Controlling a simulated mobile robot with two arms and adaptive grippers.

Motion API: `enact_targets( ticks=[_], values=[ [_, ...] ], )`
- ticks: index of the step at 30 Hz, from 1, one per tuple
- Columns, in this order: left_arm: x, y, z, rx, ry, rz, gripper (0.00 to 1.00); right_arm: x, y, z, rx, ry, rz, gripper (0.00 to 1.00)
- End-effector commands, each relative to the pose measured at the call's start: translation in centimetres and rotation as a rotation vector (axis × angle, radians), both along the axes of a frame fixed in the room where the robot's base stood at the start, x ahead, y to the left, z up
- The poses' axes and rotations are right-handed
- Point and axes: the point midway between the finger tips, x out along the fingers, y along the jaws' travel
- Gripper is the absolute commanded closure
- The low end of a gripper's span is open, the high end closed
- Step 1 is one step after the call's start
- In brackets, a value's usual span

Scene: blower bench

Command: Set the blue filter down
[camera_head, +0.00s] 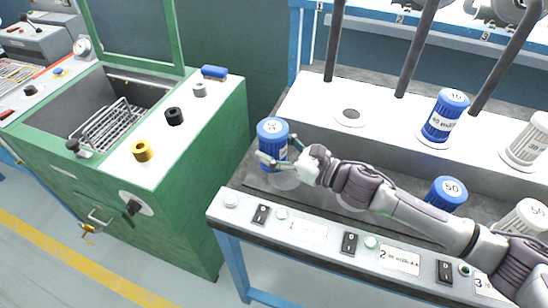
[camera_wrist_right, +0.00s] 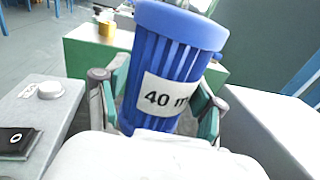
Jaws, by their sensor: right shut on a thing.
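My right gripper (camera_head: 287,158) is shut on a blue filter (camera_head: 272,132) at the left end of the bench. In the right wrist view the blue filter (camera_wrist_right: 170,70) stands between the two fingers, slightly tilted in the picture, with a white label reading "40 m". My left gripper is not in view.
Another blue filter (camera_head: 446,115) stands on the upper step, and a blue filter marked 50 (camera_head: 445,193) stands lower right. White filters (camera_head: 527,142) stand at the right. An empty round seat (camera_head: 351,116) lies on the upper step. A green machine (camera_head: 185,190) stands left, across a narrow gap.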

Motion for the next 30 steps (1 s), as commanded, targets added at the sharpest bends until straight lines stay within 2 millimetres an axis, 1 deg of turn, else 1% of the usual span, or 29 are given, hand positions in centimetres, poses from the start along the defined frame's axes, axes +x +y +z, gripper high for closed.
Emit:
enact_targets(
  ticks=[1,3,6,9,15,19,20,21,23,24,30],
  values=[
    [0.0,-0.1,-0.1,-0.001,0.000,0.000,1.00,-0.1,0.1,-1.0,0.001,0.008,0.000,0.74],
    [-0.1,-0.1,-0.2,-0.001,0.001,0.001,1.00,-0.1,0.1,-2.1,0.002,0.008,0.000,0.74],
    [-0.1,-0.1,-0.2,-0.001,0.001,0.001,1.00,-0.1,0.0,-3.2,0.002,0.006,-0.001,0.74],
    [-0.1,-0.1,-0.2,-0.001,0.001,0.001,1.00,-0.1,0.0,-3.6,0.002,0.003,0.000,0.74],
    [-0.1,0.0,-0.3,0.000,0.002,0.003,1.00,-0.1,0.0,-3.6,0.001,0.003,0.000,0.74],
    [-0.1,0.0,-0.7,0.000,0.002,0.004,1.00,-0.1,0.0,-4.1,0.001,0.003,0.000,0.74],
    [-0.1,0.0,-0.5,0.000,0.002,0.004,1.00,-0.1,0.0,-3.9,0.000,0.004,0.000,0.27],
    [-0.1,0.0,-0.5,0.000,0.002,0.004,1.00,-0.1,0.0,-3.9,0.000,0.004,0.000,0.20],
    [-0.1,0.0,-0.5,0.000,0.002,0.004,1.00,-0.1,0.0,-3.9,0.000,0.004,0.000,0.10],
    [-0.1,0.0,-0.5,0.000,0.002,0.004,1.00,-0.1,0.0,-3.9,0.000,0.004,0.000,0.07],
    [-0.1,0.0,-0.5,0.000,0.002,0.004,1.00,-0.1,0.0,-3.9,0.000,0.004,0.000,0.07]
  ],
)
